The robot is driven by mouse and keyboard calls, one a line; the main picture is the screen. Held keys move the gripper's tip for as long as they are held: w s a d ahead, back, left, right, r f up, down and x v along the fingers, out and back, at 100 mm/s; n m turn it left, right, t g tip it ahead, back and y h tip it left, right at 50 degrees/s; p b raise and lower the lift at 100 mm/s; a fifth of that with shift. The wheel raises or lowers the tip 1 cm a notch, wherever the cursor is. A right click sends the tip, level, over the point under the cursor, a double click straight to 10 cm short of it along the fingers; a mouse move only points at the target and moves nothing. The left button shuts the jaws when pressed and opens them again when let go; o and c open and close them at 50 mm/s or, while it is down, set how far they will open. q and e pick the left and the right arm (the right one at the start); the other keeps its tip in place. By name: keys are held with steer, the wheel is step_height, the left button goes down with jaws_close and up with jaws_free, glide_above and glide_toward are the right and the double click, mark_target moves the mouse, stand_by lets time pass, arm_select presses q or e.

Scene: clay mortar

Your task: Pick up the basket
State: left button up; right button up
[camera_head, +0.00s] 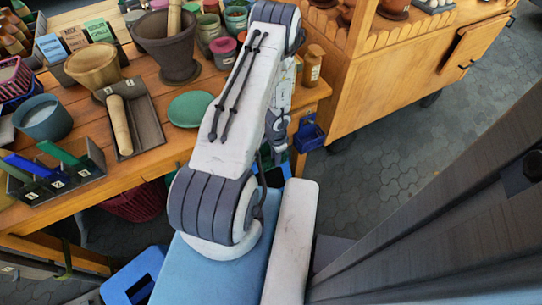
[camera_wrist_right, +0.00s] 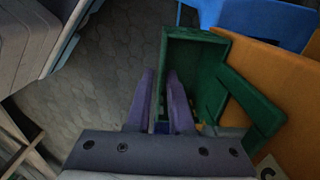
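A green open-topped basket (camera_wrist_right: 192,62) shows in the right wrist view, with a slanted green piece (camera_wrist_right: 245,98) on its right. My right gripper (camera_wrist_right: 160,85) is over its left side; its two purple fingers are apart, with the basket's left wall running between them. I cannot tell whether they touch it. In the head view my right gripper (camera_head: 278,150) points down by the table's right end, partly hidden by its own arm. A blue basket (camera_head: 309,134) hangs there, also seen as a blue shape in the wrist view (camera_wrist_right: 262,20). My left gripper is not in view.
The wooden table (camera_head: 165,162) holds a mortar (camera_head: 171,52), bowls, a green lid (camera_head: 190,109) and a tray with a roller (camera_head: 121,126). A wooden cabinet (camera_head: 385,85) stands to the right. A dark red basket (camera_head: 135,203) sits below the table.

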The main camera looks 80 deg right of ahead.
jaws_close()
stand_by(1.3)
